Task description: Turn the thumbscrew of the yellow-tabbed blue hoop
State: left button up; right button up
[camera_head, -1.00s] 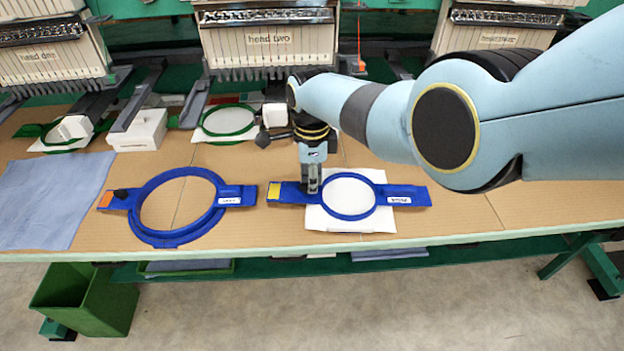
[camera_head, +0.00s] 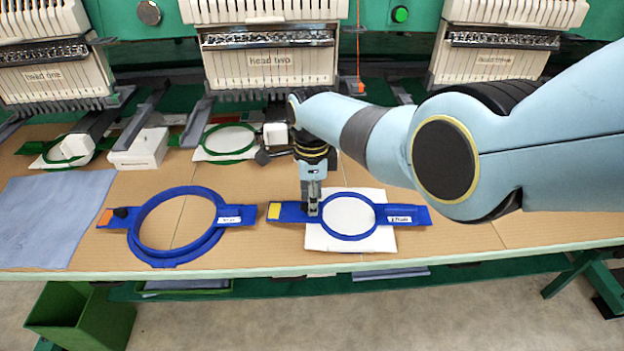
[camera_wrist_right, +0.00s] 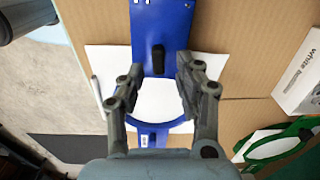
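The yellow-tabbed blue hoop (camera_head: 402,213) lies flat on white fabric (camera_head: 372,241) on the table, with its yellow tab (camera_head: 275,211) at its left end. My right gripper (camera_head: 313,207) points down at the hoop's left arm, next to the ring. In the right wrist view the hoop's black thumbscrew (camera_wrist_right: 157,58) stands between the two spread fingers of my right gripper (camera_wrist_right: 160,68). There is a gap on each side of it. In the head view the gripper hides the thumbscrew. My left gripper is not in view.
An orange-tabbed blue hoop (camera_head: 178,254) lies to the left, beside a blue cloth (camera_head: 50,215). Green hoops (camera_head: 229,137) and a white box (camera_head: 140,149) are behind, below the machine heads (camera_head: 270,70). Bare table lies at the right.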

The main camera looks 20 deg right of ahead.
notch_tip(320, 180, up, 12)
jog(key=shift+f, duration=0.25)
dwell(0.4)
